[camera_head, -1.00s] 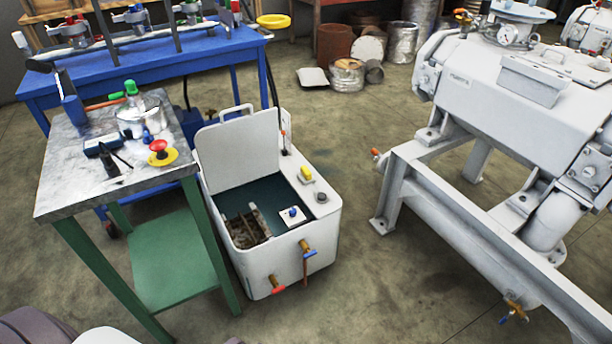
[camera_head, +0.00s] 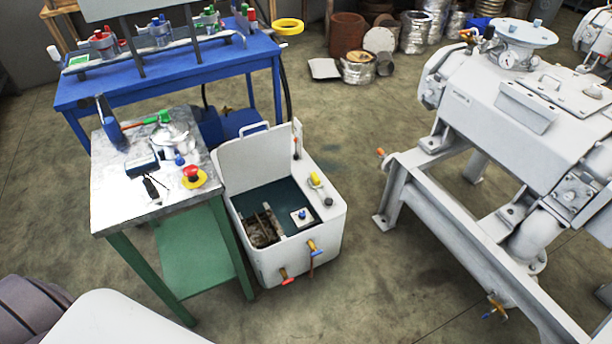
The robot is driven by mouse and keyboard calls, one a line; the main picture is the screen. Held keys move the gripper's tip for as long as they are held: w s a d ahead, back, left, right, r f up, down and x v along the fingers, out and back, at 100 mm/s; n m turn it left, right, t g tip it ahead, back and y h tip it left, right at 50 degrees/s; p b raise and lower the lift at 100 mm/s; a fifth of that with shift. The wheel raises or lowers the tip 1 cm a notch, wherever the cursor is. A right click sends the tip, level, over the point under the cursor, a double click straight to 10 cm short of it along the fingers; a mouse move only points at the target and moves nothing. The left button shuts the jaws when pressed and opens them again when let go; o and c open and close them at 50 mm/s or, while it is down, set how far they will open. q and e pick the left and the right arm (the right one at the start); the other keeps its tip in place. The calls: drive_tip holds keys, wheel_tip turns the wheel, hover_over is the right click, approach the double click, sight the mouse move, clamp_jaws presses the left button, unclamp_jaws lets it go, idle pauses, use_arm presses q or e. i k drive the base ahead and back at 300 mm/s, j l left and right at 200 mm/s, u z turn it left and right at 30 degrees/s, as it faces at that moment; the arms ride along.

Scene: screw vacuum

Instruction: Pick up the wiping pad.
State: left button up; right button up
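I cannot tell for certain which thing is the wiping pad. Neither piece is held. Neither of my grippers shows in the head view.
The bench also bears a clear vessel (camera_head: 168,138), a red knob on a yellow disc (camera_head: 193,177) and a black tool (camera_head: 150,188). A blue table (camera_head: 185,73) stands behind. A large grey machine (camera_head: 520,120) fills the right. Floor between tank and machine is clear.

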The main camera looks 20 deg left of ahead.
sight(315, 181)
drive_tip(key=i+l+u, duration=0.1)
drive_tip(key=i+u, duration=0.15)
drive_tip(key=u, duration=0.2)
drive_tip(key=i+l+u, duration=0.2)
drive_tip(key=u, duration=0.25)
